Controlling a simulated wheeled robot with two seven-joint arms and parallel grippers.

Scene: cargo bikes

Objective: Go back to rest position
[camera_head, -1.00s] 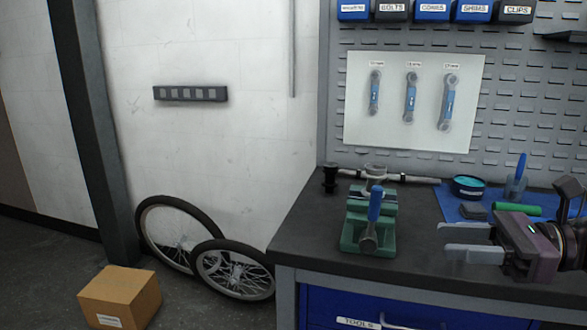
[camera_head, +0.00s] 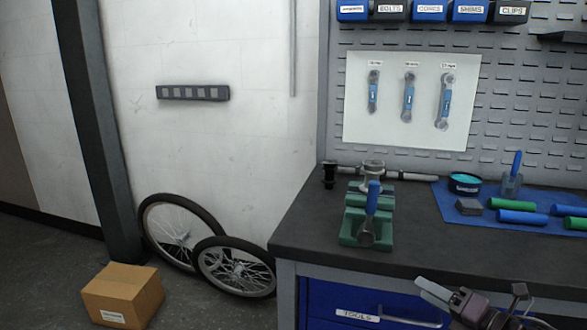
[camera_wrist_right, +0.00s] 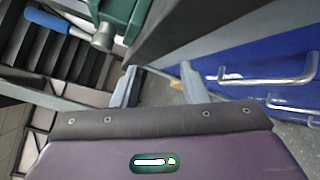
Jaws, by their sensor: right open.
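My right gripper (camera_head: 428,290) is at the lower right of the head view, in front of the workbench (camera_head: 305,240) and near its blue drawer (camera_head: 330,300). It also shows in the right wrist view (camera_wrist_right: 158,82), with its two grey fingers apart and nothing between them. The green vise (camera_head: 355,225), with a blue-handled tool (camera_head: 372,197) upright at it, stands on the bench, apart from the gripper. The vise also shows at the top of the right wrist view (camera_wrist_right: 120,15). My left gripper is not in view.
Blue and green grips (camera_head: 522,217) lie on a blue mat (camera_head: 455,207) at the bench's right, beside a round tin (camera_head: 465,184). Drawer handles (camera_wrist_right: 290,72) are close to the right gripper. Two wheels (camera_head: 235,265) and a cardboard box (camera_head: 122,293) are on the floor at left.

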